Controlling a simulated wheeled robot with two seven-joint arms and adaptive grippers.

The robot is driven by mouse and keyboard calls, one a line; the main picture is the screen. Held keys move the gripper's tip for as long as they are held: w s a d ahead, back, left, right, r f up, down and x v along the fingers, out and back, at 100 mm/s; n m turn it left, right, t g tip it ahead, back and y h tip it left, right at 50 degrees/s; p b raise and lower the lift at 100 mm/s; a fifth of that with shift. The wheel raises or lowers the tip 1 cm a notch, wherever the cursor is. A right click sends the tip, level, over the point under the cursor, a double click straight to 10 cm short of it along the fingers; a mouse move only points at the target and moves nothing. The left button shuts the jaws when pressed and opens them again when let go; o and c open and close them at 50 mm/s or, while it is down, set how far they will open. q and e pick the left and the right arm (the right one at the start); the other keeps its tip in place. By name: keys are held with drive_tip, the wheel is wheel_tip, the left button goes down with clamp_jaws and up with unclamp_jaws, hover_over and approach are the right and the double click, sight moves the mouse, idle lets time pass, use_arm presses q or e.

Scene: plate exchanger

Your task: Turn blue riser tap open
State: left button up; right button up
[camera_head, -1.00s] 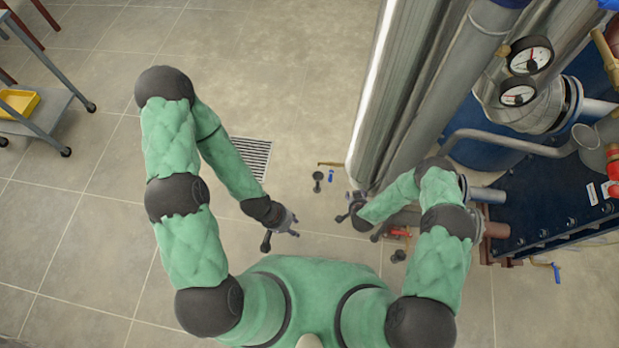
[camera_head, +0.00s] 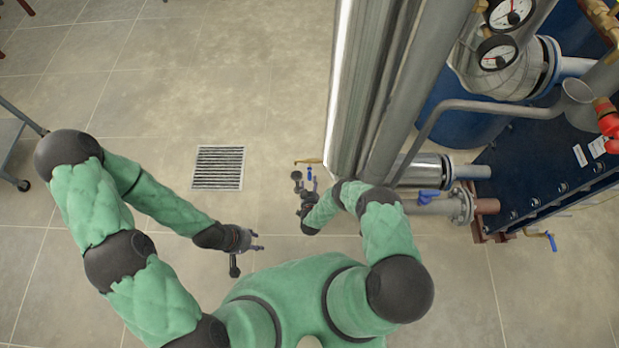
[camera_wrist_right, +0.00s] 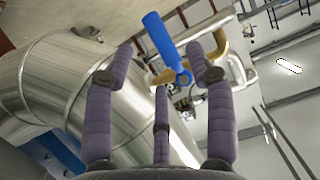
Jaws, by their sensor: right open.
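In the right wrist view a blue tap lever (camera_wrist_right: 160,42) stands just beyond and between my right gripper's fingertips (camera_wrist_right: 165,65). A curved brass-coloured part (camera_wrist_right: 220,45) is close behind it. The fingers are spread, and I cannot tell whether any finger touches the lever. In the head view a small blue lever (camera_head: 310,174) sits at the foot of the tall pipes, just above my right gripper (camera_head: 304,193); it appears to be the same lever. My left gripper (camera_head: 258,242) is open and empty over the floor, away from the taps.
Tall silver pipes (camera_head: 365,90) rise beside my right gripper. Another blue handle (camera_head: 430,197) is on a low flanged pipe, right of my right arm. The blue exchanger (camera_head: 530,170) stands at the right. The floor around the drain grate (camera_head: 218,167) is clear.

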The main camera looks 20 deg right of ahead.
sight(310, 174)
drive_tip(key=b+x, duration=0.2)
drive_tip(key=x, duration=0.4)
clamp_jaws()
